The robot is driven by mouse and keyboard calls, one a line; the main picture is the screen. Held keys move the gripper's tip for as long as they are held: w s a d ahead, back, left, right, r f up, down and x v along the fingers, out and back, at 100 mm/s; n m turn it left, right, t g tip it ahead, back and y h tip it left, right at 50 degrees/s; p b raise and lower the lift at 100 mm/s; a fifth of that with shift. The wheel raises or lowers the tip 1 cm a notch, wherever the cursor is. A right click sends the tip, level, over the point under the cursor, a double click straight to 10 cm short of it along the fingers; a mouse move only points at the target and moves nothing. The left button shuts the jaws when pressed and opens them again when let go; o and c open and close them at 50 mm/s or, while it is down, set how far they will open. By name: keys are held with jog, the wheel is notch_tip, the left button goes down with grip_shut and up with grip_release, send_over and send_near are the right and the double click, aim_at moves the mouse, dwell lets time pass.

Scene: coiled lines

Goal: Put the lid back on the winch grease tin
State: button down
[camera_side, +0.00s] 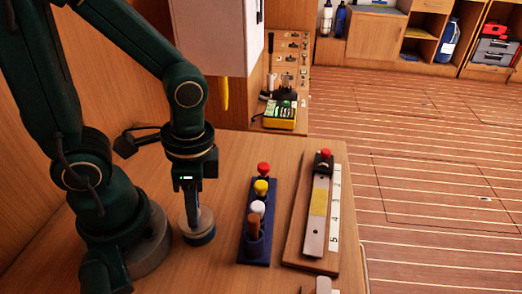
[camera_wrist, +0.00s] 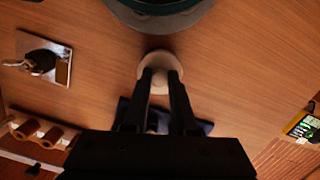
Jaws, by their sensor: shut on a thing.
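My gripper (camera_side: 190,207) points straight down and is shut on a pale round lid (camera_wrist: 151,61). In the wrist view the two dark fingertips (camera_wrist: 161,76) sit over the middle of the lid. I cannot tell whether the lid is seated or slightly above the tin. In the wrist view the tin is hidden beneath the lid.
A blue rack (camera_side: 251,248) with red, yellow, white and brown-topped pieces stands just right of the tin. Further right lies a wooden board (camera_side: 299,249) with a metal strip and numbered scale. A yellow device (camera_side: 280,115) sits behind. Bench between tin and rack is narrow.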

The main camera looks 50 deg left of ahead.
dwell(0.4)
jog(key=c, duration=0.6)
grip_release()
jog(key=shift+c, duration=0.2)
jog(key=shift+o, duration=0.3)
jog(key=o, duration=0.4)
jog(key=shift+r, duration=3.5)
